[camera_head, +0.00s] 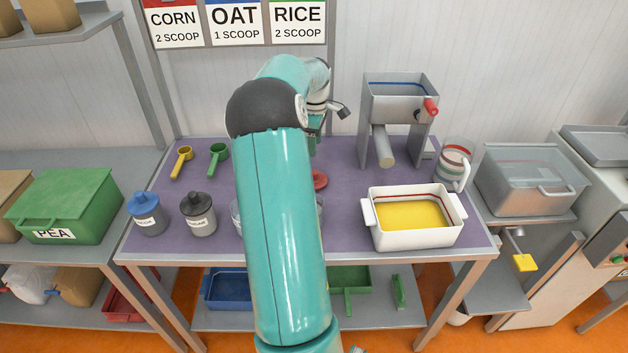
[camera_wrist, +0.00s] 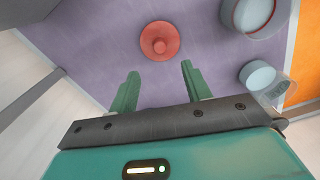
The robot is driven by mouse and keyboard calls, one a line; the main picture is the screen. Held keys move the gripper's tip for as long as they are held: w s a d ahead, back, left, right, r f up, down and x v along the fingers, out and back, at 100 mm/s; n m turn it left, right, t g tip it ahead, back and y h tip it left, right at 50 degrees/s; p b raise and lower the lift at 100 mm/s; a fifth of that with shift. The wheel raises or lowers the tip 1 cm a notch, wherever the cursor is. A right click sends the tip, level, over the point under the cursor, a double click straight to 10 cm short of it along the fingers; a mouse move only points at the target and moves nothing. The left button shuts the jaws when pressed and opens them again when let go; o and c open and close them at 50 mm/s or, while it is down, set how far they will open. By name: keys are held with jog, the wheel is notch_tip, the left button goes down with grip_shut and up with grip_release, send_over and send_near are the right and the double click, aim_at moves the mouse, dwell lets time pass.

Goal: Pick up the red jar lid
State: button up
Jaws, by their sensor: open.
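The red jar lid (camera_wrist: 160,41) lies on the purple table top in the wrist view, round with a small raised knob in its middle. In the head view only its right part (camera_head: 320,180) shows beside my arm, which covers the rest. My gripper (camera_wrist: 157,78) is open and empty. Its two green fingers are spread apart, and the lid sits beyond their tips, roughly centred between them and not touched. In the head view my arm hides most of the gripper.
A blue-lidded jar (camera_head: 148,213) and a dark-lidded jar (camera_head: 198,213) stand left of my arm. A white dish with yellow contents (camera_head: 371,232) stands right, with a grey hopper machine (camera_head: 397,100) behind it. Yellow (camera_head: 181,162) and green (camera_head: 217,159) scoops lie at the back left.

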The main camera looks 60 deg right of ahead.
aim_at(314, 172)
notch_tip(314, 172, down, 12)
jog(key=shift+w+f, duration=0.1)
jog(key=shift+w, duration=0.05)
jog(key=c, duration=1)
jog(key=shift+c, duration=0.2)
